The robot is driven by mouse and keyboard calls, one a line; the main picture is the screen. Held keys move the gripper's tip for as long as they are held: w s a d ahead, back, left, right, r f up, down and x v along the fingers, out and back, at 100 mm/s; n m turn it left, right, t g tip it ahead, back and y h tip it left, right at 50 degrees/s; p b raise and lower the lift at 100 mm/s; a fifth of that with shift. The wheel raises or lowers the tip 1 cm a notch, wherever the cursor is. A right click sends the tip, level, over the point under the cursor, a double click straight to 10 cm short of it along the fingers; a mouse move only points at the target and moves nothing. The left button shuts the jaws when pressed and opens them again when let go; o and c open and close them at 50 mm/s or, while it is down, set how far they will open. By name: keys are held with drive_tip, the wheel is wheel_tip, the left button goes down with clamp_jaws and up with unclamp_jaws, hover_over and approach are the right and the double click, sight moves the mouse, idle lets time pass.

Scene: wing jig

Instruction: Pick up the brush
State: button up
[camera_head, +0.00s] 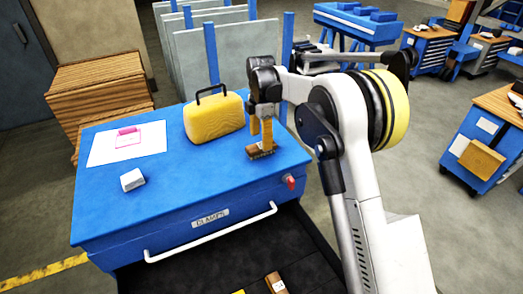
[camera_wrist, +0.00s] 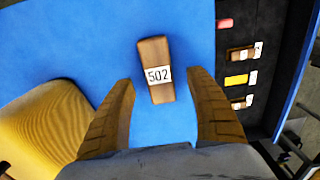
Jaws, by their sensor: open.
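The brush (camera_head: 263,153) lies on the blue bench top near its right end. It looks like a brown wooden block. In the wrist view the brown block (camera_wrist: 155,55) shows a white label reading 502. My gripper (camera_head: 260,131) points down just above it. In the wrist view my two yellow-brown fingers (camera_wrist: 163,82) are spread wide, with the block's near end between their tips and blue surface visible on both sides. The gripper is open and holds nothing. Bristles are not clearly visible.
A yellow case (camera_head: 214,118) with a black handle stands left of my gripper. A white sheet (camera_head: 110,150) with a pink item and a white block (camera_head: 132,179) lie farther left. Several small labelled items lie on a dark surface (camera_wrist: 265,50) beyond the bench edge.

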sight(260, 145)
wheel_tip(260, 145, down, 5)
drive_tip(key=shift+a+f+b, duration=0.1)
drive_tip(key=shift+a+b, duration=0.05)
drive_tip(key=shift+b, duration=0.25)
drive_tip(key=c, duration=1.3)
drive_tip(key=shift+r, duration=0.2)
